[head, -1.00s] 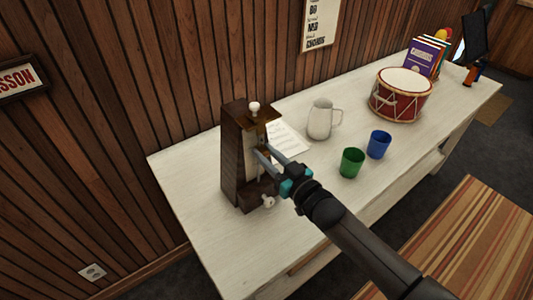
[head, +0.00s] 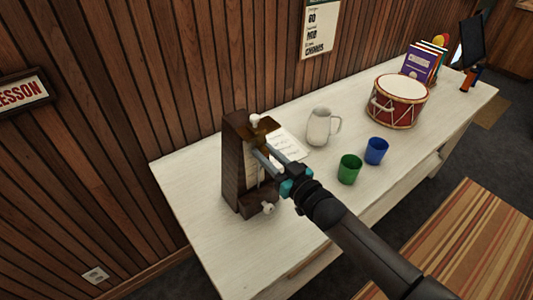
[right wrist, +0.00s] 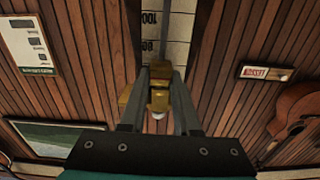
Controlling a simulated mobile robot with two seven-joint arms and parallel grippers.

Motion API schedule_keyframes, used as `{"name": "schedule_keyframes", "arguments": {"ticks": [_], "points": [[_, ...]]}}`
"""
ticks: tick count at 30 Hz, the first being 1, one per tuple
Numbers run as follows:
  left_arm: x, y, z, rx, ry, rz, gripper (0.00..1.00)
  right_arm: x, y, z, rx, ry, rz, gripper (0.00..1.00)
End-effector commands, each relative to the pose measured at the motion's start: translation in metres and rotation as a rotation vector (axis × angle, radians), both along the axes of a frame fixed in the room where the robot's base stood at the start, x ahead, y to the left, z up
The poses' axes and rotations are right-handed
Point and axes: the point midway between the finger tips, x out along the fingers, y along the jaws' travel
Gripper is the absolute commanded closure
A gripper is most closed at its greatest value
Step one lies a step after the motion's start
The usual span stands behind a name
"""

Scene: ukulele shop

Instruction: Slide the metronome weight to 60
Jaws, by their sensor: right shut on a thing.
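The metronome (head: 233,165) is a dark wooden upright case with a pale scale strip, standing on the near left part of the white table. A white knob (head: 255,119) tops its rod. A brass piece (head: 265,130) shows just below that knob. My right gripper (head: 257,153) reaches in from the right at the upper front of the metronome. In the right wrist view its fingers (right wrist: 160,75) are shut on the brass weight (right wrist: 158,97), before the upside-down scale (right wrist: 165,30). The fingers hide part of the scale, and I cannot read the weight's mark. My left gripper is out of view.
On the white table (head: 195,190), a paper sheet (head: 287,143) and a pale jug (head: 319,128) stand close behind my gripper. A green cup (head: 349,170), blue cup (head: 376,151) and red drum (head: 395,105) are farther right. A striped bench (head: 450,250) is in front.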

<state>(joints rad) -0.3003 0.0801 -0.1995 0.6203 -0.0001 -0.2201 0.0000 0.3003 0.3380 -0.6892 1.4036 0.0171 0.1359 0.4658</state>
Motion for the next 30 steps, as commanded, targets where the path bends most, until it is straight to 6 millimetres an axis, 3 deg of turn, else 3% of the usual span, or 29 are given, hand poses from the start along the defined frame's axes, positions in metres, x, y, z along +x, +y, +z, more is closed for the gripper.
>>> {"name": "schedule_keyframes", "arguments": {"ticks": [3,4,12,23,30], "points": [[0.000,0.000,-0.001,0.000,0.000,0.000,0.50,0.000,0.000,-0.001,0.000,-0.001,0.000,1.00],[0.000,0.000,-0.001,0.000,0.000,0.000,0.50,0.000,0.000,-0.001,0.000,-0.001,0.000,0.67],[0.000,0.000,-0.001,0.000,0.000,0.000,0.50,0.000,0.000,-0.001,-0.001,-0.001,0.000,0.39],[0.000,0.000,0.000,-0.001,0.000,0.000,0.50,-0.005,-0.004,-0.001,-0.001,0.001,0.000,0.39],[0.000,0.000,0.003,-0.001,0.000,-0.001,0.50,-0.036,-0.026,-0.002,-0.002,0.002,0.000,0.39]]}}
